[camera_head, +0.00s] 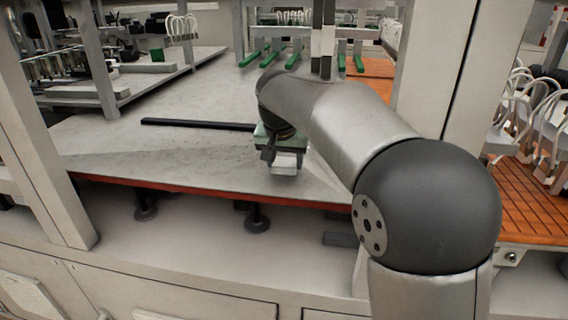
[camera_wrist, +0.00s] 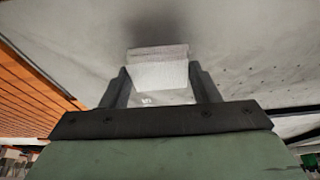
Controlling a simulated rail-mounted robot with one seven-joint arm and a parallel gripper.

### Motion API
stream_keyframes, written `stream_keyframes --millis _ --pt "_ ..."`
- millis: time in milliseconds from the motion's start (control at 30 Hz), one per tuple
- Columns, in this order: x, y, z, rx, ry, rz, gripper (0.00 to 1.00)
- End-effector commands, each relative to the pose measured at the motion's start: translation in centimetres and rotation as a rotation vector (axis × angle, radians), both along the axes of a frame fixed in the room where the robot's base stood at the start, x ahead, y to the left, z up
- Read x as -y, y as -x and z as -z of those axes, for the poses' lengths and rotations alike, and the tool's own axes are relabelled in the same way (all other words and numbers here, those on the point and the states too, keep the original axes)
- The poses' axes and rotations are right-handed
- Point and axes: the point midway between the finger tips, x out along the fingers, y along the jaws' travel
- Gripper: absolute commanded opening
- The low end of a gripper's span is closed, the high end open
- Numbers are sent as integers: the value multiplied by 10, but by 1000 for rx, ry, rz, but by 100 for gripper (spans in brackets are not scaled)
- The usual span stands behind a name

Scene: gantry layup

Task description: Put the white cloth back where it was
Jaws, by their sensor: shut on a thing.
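My gripper (camera_wrist: 160,88) is shut on the white cloth (camera_wrist: 160,70), which shows as a pale folded block between the two dark fingers in the wrist view. In the head view the white cloth (camera_head: 286,163) shows below my gripper (camera_head: 270,156), near the front edge of the grey table (camera_head: 180,150). The arm partly hides the gripper there. I cannot tell whether the cloth touches the table.
A dark bar (camera_head: 198,125) lies on the table to the left of the gripper. Green-tipped supports (camera_head: 268,55) stand at the back. Pale upright posts (camera_head: 40,140) frame the table. The table between the bar and the front edge is clear.

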Motion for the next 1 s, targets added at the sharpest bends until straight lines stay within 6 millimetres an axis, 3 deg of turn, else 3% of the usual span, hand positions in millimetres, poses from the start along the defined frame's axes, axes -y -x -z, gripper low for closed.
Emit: stream_keyframes --millis 133,533,567,600,633,1000 --pt "0 1 15 0 0 0 34" --pt "-1 1 21 0 -1 0 34" --pt "-1 1 21 1 -1 0 61" --pt "-1 1 20 1 -1 0 72" --pt "-1 1 20 0 -1 0 77" --pt "-1 1 13 2 -1 0 77"
